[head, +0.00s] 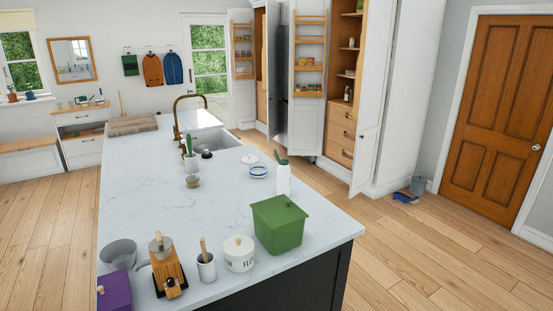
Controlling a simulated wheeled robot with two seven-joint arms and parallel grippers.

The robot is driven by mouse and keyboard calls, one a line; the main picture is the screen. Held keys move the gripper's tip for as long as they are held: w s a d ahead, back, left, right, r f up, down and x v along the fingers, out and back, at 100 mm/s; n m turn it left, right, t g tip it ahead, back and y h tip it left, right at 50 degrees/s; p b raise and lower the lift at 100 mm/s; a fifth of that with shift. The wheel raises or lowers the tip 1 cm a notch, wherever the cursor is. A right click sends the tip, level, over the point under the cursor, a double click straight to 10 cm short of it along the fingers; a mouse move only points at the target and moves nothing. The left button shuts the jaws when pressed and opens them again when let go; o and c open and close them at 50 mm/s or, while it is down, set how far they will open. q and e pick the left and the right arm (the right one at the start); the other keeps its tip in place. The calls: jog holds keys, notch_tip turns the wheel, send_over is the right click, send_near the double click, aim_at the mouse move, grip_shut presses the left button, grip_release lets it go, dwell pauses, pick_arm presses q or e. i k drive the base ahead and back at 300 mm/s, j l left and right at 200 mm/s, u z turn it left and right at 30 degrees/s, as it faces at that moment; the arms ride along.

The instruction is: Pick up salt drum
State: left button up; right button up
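I cannot pick out a salt drum for certain in the head view. Wooden door racks hang on two open white cupboard doors at the back, a left rack (243,53) and a right rack (308,93). Small items (309,61) stand on the right rack's shelves, too small to tell apart. On the island's near end stands a white lidded canister (239,257) with dark lettering that seems to read flour. Neither of my grippers is in view.
A marble-topped island (140,205) fills the middle. On it stand a green lidded box (278,226), a purple box (116,292) and a wooden grinder (167,268). An open cupboard door (369,130) juts out at right. A blue-yellow item (405,198) lies beside a grey bin (417,185). The right floor is mostly clear.

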aim_at(283, 168)
jog(key=u, duration=0.5)
jog(key=i+l+u, duration=0.25)
jog(key=l, duration=0.2)
jog(key=i+l+u, duration=0.1)
jog(key=l+u, duration=0.15)
jog(key=l, duration=0.2)
jog(key=i+l+u, duration=0.1)
jog(key=l+u, duration=0.15)
jog(key=l, duration=0.25)
jog(key=l+u, duration=0.25)
jog(key=l, duration=0.25)
